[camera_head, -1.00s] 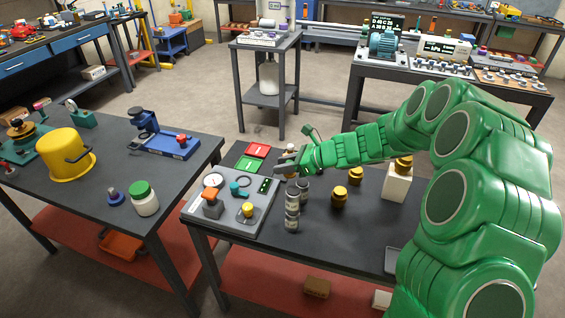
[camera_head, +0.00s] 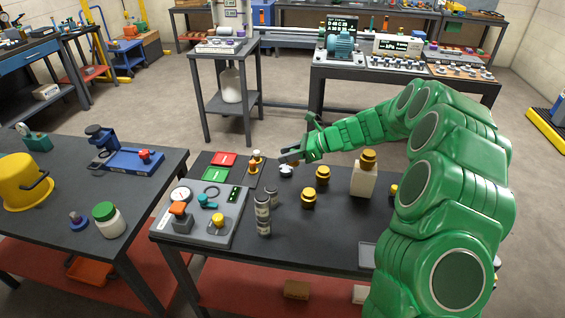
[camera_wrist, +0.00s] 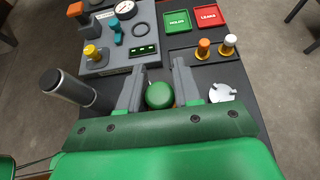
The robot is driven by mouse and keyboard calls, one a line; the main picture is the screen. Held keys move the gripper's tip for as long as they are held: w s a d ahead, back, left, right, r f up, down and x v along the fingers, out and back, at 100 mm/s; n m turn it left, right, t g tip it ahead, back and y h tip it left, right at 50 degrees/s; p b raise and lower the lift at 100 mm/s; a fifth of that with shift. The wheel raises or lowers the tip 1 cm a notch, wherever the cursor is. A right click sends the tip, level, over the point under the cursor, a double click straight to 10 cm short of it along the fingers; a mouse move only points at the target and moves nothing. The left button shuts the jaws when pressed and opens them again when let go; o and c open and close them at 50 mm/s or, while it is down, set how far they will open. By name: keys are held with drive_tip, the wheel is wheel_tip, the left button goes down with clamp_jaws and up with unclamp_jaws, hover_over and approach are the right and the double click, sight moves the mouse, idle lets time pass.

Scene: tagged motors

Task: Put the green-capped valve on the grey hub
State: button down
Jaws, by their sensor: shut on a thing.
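My gripper (camera_head: 288,156) reaches over the dark bench from the right. In the wrist view its two grey fingers (camera_wrist: 159,90) are closed around a piece with a round green cap (camera_wrist: 160,96), taken to be the green-capped valve. Only the cap shows; its lower part is hidden, and the fingers mostly hide it in the head view. A pale grey lobed round piece (camera_wrist: 222,92), possibly the grey hub, is just right of the right finger. It also shows in the head view (camera_head: 286,170), just below the gripper. I cannot tell the valve's height above the bench.
Dark grey cylinders (camera_head: 263,213) stand near the bench front, left of the fingers in the wrist view (camera_wrist: 75,88). A control panel (camera_head: 232,225), green tray (camera_head: 215,174) and red tray (camera_head: 223,158) lie left. Orange and white posts (camera_wrist: 204,48) stand beyond the gripper. Yellow-topped pieces (camera_head: 323,175) stand right.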

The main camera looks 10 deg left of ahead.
drive_tip(key=w+a+f, duration=0.3)
drive_tip(key=w, duration=0.4)
hover_over(282, 167)
drive_tip(key=s, duration=0.1)
drive_tip(key=f, duration=0.4)
drive_tip(key=shift+s+d+f, duration=0.15)
drive_tip(key=shift+d+f, duration=0.05)
drive_tip(key=shift+f, duration=0.1)
drive_tip(key=shift+w+a+f, duration=0.2)
drive_tip(key=shift+w+f, duration=0.3)
drive_tip(key=shift+w, duration=0.05)
drive_tip(key=shift+f, duration=1.65)
drive_tip(key=shift+f, duration=0.1)
drive_tip(key=c, duration=0.8)
unclamp_jaws()
